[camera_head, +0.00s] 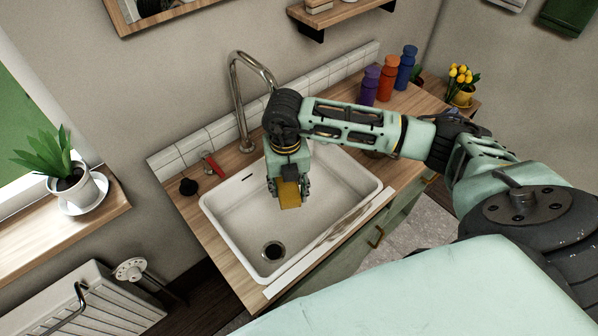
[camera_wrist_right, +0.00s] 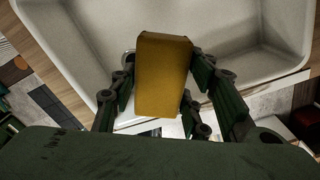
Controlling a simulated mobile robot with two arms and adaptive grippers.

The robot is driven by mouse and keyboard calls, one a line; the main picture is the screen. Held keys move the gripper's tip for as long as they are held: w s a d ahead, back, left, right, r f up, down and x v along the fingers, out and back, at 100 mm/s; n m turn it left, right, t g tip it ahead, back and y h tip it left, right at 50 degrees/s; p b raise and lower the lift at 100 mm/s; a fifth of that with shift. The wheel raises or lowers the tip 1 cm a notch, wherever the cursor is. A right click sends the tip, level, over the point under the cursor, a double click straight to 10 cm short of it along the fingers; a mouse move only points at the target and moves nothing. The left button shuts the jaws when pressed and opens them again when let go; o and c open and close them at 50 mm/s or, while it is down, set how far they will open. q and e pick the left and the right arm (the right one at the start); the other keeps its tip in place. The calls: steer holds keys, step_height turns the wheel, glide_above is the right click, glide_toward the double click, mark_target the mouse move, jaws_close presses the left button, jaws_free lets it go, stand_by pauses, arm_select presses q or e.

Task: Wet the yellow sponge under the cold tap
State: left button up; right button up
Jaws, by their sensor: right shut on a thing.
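My right gripper (camera_head: 289,188) is shut on the yellow sponge (camera_head: 290,196), pointing down over the white sink basin (camera_head: 229,228). In the right wrist view the sponge (camera_wrist_right: 163,75) sits between the two fingers of my gripper (camera_wrist_right: 160,90). The tall curved metal tap (camera_head: 236,95) rises behind the sink; its spout end is hidden behind my right wrist. I see no water stream. A red lever (camera_head: 213,164) and a black knob (camera_head: 188,187) are on the worktop left of the tap. I cannot tell which one is cold. My left gripper is out of view.
A purple bottle (camera_head: 369,85), an orange-red bottle (camera_head: 386,79) and a blue bottle (camera_head: 405,68) stand on the worktop right of the sink, beyond my arm. The drain (camera_head: 272,250) shows in the otherwise empty basin. A potted plant (camera_head: 72,178) stands on the left sill.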

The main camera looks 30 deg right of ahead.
steer(key=m, duration=0.2)
steer(key=d+f+m+p, duration=0.1)
steer(key=m, duration=0.1)
steer(key=d+m, duration=0.1)
steer(key=m, duration=0.1)
steer(key=shift+w+f, duration=0.15)
steer(key=shift+f, duration=0.05)
steer(key=w+f+m+b, duration=0.1)
steer(key=f+m+b, duration=0.1)
steer(key=f+b, duration=0.1)
steer(key=w+f+m+b, duration=0.1)
steer(key=f+m+b, duration=0.1)
steer(key=f, duration=0.3)
steer(key=w+d+f+m+b, duration=0.1)
steer(key=f+m+b, duration=0.1)
steer(key=f+b, duration=0.2)
steer(key=shift+w+d+f, duration=0.1)
steer(key=shift+w, duration=0.2)
steer(key=w+f+b, duration=0.1)
steer(key=f+b, duration=0.1)
steer(key=b, duration=0.1)
steer(key=w+f+b, duration=0.2)
steer(key=b, duration=0.1)
steer(key=shift+w+a, duration=0.2)
steer(key=shift+w, duration=0.1)
steer(key=shift+s+f+b, duration=0.1)
steer(key=shift+f+b, duration=0.35)
steer(key=shift+f, duration=0.45)
steer(key=shift+f, duration=0.2)
steer(key=o, duration=1.1)
